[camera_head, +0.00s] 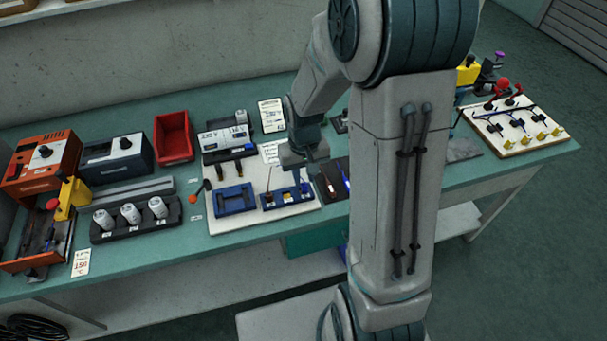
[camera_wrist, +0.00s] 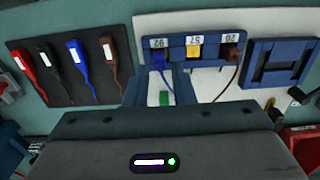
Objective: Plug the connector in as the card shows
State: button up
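In the wrist view a blue socket block (camera_wrist: 216,63) carries the labels 92, 57 and 20. A blue connector (camera_wrist: 158,59) with a blue lead sits at 92, a yellow piece (camera_wrist: 194,51) at 57, and a brown connector (camera_wrist: 232,53) with its lead at 20. How deep the blue one sits cannot be told. My gripper (camera_wrist: 163,88) seems open, its fingers apart just short of the blue connector; I see board between them. In the head view my gripper (camera_head: 305,158) is above the block (camera_head: 286,197). A card (camera_head: 272,115) stands behind; its print is unreadable.
A dark mat (camera_wrist: 84,88) holds red, black, blue and brown leads beside the block. An empty-looking blue frame (camera_wrist: 277,64) lies on the other side. A small green piece (camera_wrist: 165,97) shows between my fingers. A red bin (camera_head: 174,138) and white cans (camera_head: 131,213) stand left.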

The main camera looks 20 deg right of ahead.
jog(key=shift+r, duration=0.3)
jog(key=o, duration=0.6)
jog(key=shift+c, duration=0.2)
jog(key=shift+r+p, duration=1.15)
jog(key=shift+r, duration=0.4)
